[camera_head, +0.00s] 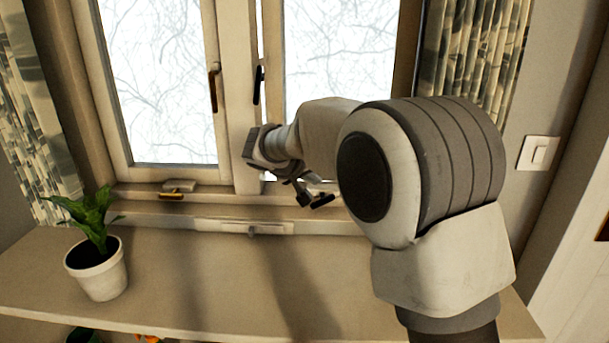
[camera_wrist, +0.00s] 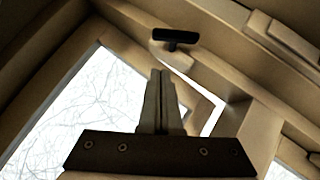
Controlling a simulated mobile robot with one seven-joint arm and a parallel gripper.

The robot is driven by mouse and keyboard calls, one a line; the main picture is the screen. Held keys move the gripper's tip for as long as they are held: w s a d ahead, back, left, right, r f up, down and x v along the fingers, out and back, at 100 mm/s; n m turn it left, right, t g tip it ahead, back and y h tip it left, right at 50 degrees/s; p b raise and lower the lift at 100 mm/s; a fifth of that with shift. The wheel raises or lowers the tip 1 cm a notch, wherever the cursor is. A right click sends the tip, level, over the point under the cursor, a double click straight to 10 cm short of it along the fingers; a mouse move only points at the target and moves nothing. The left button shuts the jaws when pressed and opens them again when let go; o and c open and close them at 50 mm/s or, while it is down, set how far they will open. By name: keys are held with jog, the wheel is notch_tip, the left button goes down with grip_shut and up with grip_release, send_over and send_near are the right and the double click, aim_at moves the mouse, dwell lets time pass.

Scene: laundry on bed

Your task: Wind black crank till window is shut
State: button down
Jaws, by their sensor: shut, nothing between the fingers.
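The black crank (camera_head: 322,201) sits at the bottom of the right-hand window, just above the sill. In the wrist view the black crank (camera_wrist: 175,37) shows as a dark bar on a pale base, beyond my fingertips. My gripper (camera_head: 302,195) is close to its left side in the head view, partly hidden by my wrist. In the wrist view my gripper (camera_wrist: 160,72) has its fingers together and empty, apart from the crank. The right window sash (camera_wrist: 130,60) stands ajar, with a bright gap along its edge. My arm hides much of this window in the head view.
A second crank with a brass-coloured handle (camera_head: 172,192) is under the left window (camera_head: 160,80). A potted plant (camera_head: 98,262) stands on the left of the ledge (camera_head: 180,285); the ledge's middle is clear. Curtains hang at both sides.

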aim_at(323, 201)
jog(key=shift+w+d+f+b, duration=0.15)
jog(key=shift+d+f, duration=0.2)
jog(key=shift+f, duration=0.3)
jog(key=shift+s+d+f+b, duration=0.1)
jog(key=shift+d+f+b, duration=0.1)
jog(key=shift+d+f, duration=0.3)
jog(key=shift+w+d+f+b, duration=0.15)
jog(key=shift+d+f, duration=0.1)
jog(key=shift+f, duration=0.5)
jog(key=shift+d+m+y+b, duration=0.4)
jog(key=shift+m+y+b, duration=0.15)
jog(key=shift+y, duration=0.25)
